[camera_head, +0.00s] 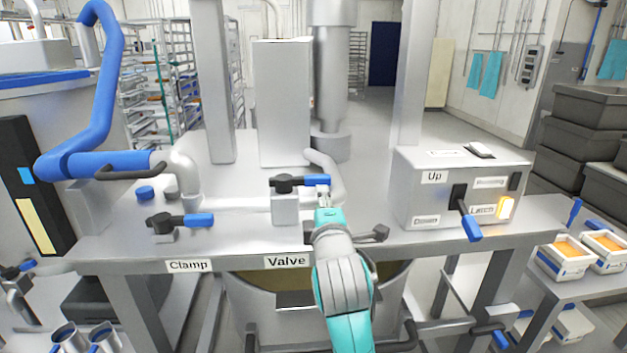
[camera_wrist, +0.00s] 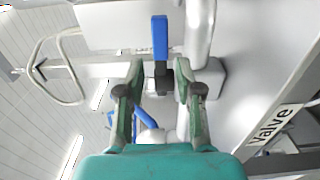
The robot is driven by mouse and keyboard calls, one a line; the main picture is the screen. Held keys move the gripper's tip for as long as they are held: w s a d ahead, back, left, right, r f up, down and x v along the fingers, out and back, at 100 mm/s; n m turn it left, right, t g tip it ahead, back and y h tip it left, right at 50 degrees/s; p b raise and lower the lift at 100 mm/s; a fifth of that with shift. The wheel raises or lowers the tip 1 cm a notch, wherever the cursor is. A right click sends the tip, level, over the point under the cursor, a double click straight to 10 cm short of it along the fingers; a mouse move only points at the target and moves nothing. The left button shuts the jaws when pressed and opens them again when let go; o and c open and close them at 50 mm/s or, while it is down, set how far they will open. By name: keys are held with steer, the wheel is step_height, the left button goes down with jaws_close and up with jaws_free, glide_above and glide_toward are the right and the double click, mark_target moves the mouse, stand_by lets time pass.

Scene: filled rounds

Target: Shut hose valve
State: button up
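The hose valve has a black lever with a blue grip (camera_head: 317,181) on a grey block (camera_head: 285,208), above the "Valve" label (camera_head: 287,261). The lever lies about level in the head view, its blue end pointing right. My gripper (camera_head: 323,192) is right at the blue end. In the wrist view my gripper (camera_wrist: 159,72) has its two fingers apart, with the lever's black part in line with the gap. The blue grip (camera_wrist: 160,37) stands beyond the fingertips. Contact cannot be told.
A second blue-ended lever (camera_head: 198,220) sits left, above the "Clamp" label (camera_head: 188,266). A bent grey pipe (camera_head: 327,170) rises close behind the valve.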

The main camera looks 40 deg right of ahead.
mark_target(318, 183)
steer(key=x, duration=1)
steer(key=shift+w+d, duration=0.2)
jaws_close()
